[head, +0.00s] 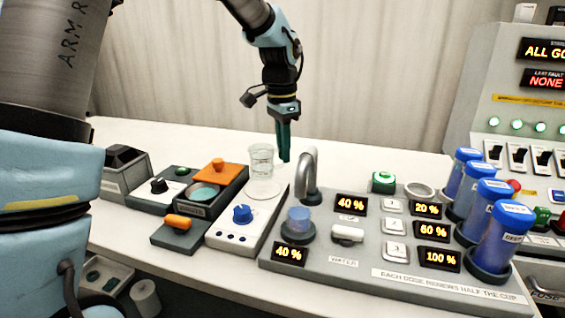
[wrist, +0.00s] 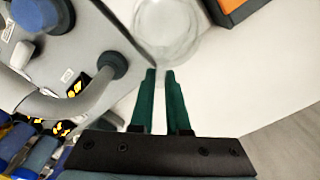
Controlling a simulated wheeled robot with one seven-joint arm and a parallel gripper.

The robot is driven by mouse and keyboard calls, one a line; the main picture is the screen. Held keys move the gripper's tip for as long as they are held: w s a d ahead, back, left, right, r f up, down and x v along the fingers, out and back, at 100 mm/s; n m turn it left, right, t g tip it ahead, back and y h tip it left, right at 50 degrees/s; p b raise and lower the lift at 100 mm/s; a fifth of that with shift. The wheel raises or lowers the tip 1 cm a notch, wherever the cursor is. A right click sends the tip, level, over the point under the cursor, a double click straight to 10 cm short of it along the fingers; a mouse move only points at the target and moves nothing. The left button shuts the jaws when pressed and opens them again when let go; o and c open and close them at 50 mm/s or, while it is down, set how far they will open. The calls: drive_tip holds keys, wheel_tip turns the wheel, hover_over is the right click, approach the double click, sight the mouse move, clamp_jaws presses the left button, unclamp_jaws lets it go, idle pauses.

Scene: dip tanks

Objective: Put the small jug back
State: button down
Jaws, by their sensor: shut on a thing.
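The small jug (head: 261,160) is clear glass, upright, and looks empty. It shows just above and behind the pale round plate (head: 263,190) of a white unit with a blue knob; I cannot tell whether its base touches anything. My gripper (head: 284,158) is at its right side, green fingers pointing down, shut on the jug's near side or handle. In the wrist view the fingertips (wrist: 160,74) meet the lower edge of the round glass jug (wrist: 165,30). The exact grip point is hard to see through the clear glass.
An orange-topped box (head: 216,170) stands left. A pale ring (head: 420,190) lies on the grey panel. Blue-capped cylinders (head: 490,205) stand right. White counter behind the jug is clear.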

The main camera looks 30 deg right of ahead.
drive_tip(key=shift+f, duration=1.7)
drive_tip(key=shift+f, duration=0.1)
drive_tip(key=c, duration=0.9)
unclamp_jaws()
drive_tip(key=r, duration=1.2)
drive_tip(key=shift+a+r+b, duration=0.15)
drive_tip(key=shift+a+b, duration=0.15)
